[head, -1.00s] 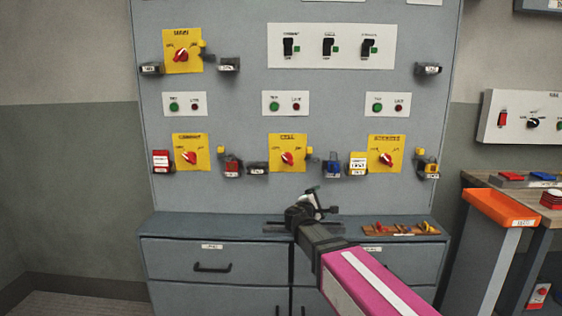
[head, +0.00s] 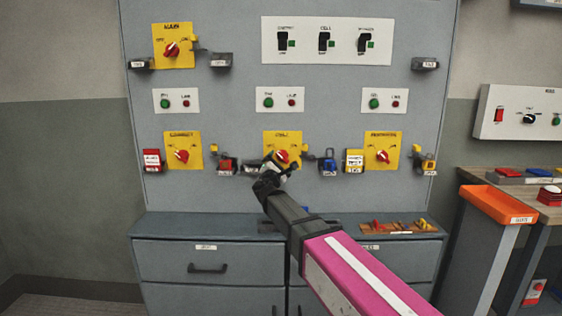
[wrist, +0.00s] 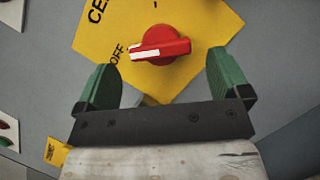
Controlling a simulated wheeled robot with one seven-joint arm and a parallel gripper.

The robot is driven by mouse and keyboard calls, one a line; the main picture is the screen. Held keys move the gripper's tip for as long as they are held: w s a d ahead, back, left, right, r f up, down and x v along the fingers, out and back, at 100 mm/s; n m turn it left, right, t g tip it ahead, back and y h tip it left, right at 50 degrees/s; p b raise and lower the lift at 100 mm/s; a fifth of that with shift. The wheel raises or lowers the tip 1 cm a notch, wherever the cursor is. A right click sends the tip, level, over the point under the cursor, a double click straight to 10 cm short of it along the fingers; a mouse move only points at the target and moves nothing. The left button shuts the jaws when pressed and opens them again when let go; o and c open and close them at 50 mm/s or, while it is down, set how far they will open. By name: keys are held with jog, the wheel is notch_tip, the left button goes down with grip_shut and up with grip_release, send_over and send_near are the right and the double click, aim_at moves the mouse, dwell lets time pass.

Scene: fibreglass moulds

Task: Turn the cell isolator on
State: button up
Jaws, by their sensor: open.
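The cell isolator is a yellow plate (head: 297,138) with a red rotary knob (head: 282,156), in the middle of the lower row on the grey panel. In the wrist view the red knob (wrist: 160,45) shows a white mark at its left end, toward the word OFF; the plate (wrist: 192,18) reads "CE..." at its upper left. My gripper (head: 283,166) is in front of the plate's lower part. In the wrist view its green fingers (wrist: 164,80) are apart, one to each side below the knob, with nothing between them. I see no contact with the knob.
Similar yellow isolators stand left (head: 183,150) and right (head: 382,150). A blue padlock (head: 328,163) hangs on the panel just right of the cell isolator. A grey cabinet (head: 190,225) projects below, with a wooden tray (head: 400,229) on top. An orange-topped bin (head: 497,203) stands at right.

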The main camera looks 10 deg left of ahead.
aim_at(283, 157)
jog(key=shift+x, duration=1.35)
jog(key=c, duration=0.9)
